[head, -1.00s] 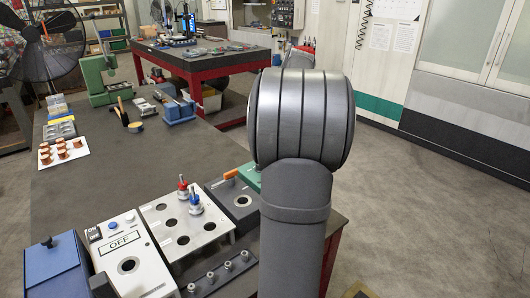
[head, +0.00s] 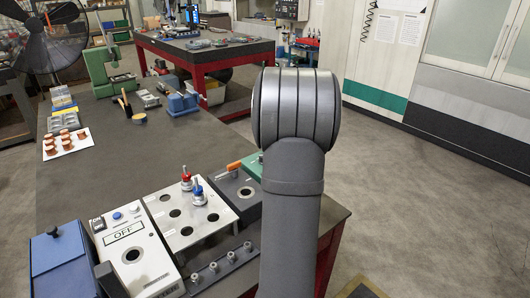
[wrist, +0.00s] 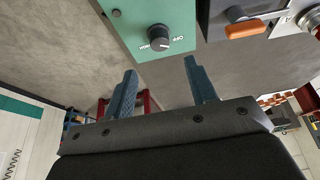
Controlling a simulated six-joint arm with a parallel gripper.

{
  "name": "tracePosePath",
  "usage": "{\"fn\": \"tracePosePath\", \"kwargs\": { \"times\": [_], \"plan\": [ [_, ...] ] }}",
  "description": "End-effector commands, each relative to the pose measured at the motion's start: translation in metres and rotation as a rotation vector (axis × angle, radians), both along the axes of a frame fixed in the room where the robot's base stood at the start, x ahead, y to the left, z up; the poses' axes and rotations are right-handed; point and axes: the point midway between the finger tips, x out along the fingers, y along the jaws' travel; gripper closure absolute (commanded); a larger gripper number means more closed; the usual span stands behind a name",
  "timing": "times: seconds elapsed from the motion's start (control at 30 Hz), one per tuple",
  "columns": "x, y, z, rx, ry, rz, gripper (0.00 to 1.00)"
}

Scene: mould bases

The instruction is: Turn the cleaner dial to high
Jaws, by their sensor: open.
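The cleaner is a green box (wrist: 140,22) at the top of the wrist view. Its round black dial (wrist: 158,38) sits on the green face, with small white OFF and HIGH marks beside it. I cannot make out where the dial points. My gripper (wrist: 160,66) is open, with its two blue-grey fingers apart and nothing between them. The fingertips are below the dial in the picture and do not appear to touch it. In the head view only a corner of the green box (head: 250,161) shows; my arm hides the rest, the dial and my gripper.
A dark unit with an orange handle (head: 234,166) stands beside the green box. Near it are a plate (head: 192,231) with red and blue-topped pieces, a white OFF box (head: 153,263) and a blue box (head: 62,262). The bench middle is mostly clear.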

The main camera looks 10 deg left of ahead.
Motion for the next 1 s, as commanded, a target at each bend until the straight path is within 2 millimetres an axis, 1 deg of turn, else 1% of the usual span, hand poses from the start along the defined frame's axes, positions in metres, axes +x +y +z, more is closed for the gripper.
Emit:
{"fn": "tracePosePath", "kwargs": {
  "times": [0.03, 0.2, 0.3, 0.4, 0.5, 0.6, 0.83, 0.87, 1.0],
  "plan": [
    [0.003, 0.004, -0.012, 0.000, 0.003, 0.001, 0.48],
    [0.013, 0.013, -0.044, -0.001, 0.002, 0.000, 0.48],
    [0.017, 0.017, -0.059, -0.001, 0.001, 0.000, 0.48],
    [0.020, 0.021, -0.069, -0.001, -0.001, 0.001, 0.48],
    [0.023, 0.022, -0.076, -0.001, -0.001, 0.001, 0.48],
    [0.023, 0.023, -0.079, -0.002, -0.002, 0.000, 0.48],
    [0.023, 0.023, -0.079, -0.001, -0.002, -0.001, 0.48],
    [0.023, 0.023, -0.079, -0.001, -0.002, -0.001, 0.52],
    [0.023, 0.023, -0.079, -0.001, -0.002, -0.001, 0.80]
  ]
}}
